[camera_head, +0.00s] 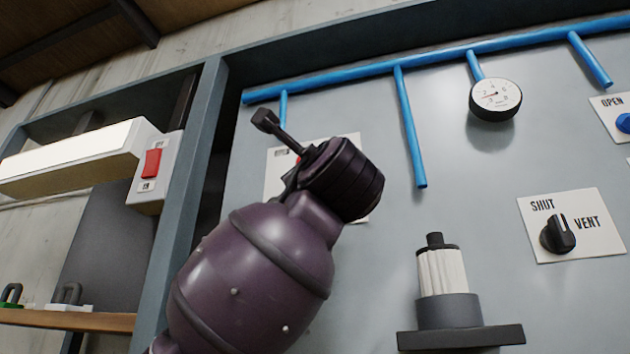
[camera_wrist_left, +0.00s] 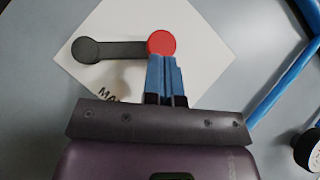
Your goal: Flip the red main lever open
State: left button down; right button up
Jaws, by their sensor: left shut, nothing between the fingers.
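The main lever has a red round hub (camera_wrist_left: 161,43) and a black arm with a round knob (camera_wrist_left: 86,50) pointing left in the left wrist view. Contact cannot be told. In the head view my wrist hides the fingers. My right gripper is out of view.
Blue pipes (camera_head: 405,125) and a gauge (camera_head: 495,98) are on the grey panel. A SHUT/VENT knob (camera_head: 558,233) is right, above a shelf (camera_head: 460,338) with a black-and-white cylinder. A red switch (camera_head: 151,163) and grey frame post (camera_head: 180,210) are left.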

aim_at(299, 157)
pick_arm(q)
jog(key=r+n, duration=0.1)
jog(key=a+r+n+g+y, duration=0.1)
jog(key=r+n+g+y, duration=0.1)
jog(key=n, duration=0.1)
jog(key=shift+w+a, duration=0.3)
jog(key=shift+a, duration=0.1)
jog(key=shift+w+a+r, duration=0.25)
jog(key=shift+a+r, duration=0.2)
jog(key=shift+a, duration=0.2)
jog(key=shift+w+a+r, duration=0.2)
jog(key=shift+a+r, duration=0.25)
jog(key=shift+a, duration=0.15)
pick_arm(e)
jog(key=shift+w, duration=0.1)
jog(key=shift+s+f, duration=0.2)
